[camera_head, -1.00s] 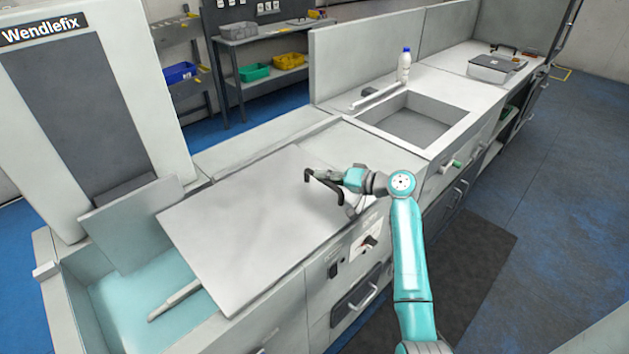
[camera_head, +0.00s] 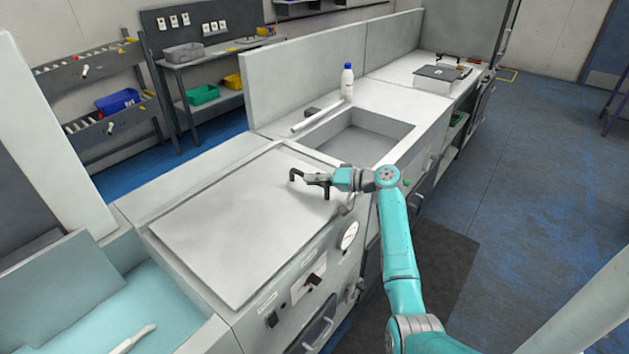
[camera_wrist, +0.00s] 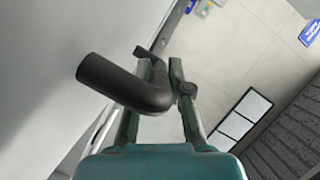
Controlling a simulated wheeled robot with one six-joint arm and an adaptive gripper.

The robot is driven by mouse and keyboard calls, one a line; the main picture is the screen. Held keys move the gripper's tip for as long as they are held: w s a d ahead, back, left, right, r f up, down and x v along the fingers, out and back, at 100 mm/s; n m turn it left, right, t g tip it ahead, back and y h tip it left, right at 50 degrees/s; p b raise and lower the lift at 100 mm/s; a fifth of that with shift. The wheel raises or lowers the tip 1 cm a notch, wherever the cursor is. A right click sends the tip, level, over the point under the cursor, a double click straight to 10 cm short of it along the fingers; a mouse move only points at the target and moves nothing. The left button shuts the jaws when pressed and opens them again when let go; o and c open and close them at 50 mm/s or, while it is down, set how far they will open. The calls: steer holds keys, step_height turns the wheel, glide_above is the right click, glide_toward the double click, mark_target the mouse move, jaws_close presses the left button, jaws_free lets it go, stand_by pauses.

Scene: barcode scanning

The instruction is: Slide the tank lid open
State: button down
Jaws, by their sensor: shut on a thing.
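The tank lid (camera_head: 225,225) is a flat grey panel. It lies on the counter between the tank and the sink, and its left edge is clear of most of the tank's opening. The tank (camera_head: 175,305) is at the lower left with a pale teal inside, cut off by the frame. My gripper (camera_head: 320,181) is over the lid's right part, shut on a dark bent handle (camera_head: 295,175). In the wrist view the handle (camera_wrist: 120,88) curves between the fingers (camera_wrist: 160,68) and hides part of them. Where the handle joins the lid is unclear.
A sink basin (camera_head: 357,140) lies beyond the lid, with a white bottle (camera_head: 347,82) behind it. A control panel with a gauge (camera_head: 349,235) is on the counter front. A dark mat (camera_head: 440,275) and open blue floor are to the right.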

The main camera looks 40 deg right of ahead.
steer(key=shift+w+d, duration=0.1)
steer(key=shift+d, duration=0.15)
steer(key=c, duration=1.1)
jaws_free()
steer(key=shift+w+d+f, duration=0.1)
steer(key=shift+d+f, duration=0.05)
steer(key=v, duration=1.2)
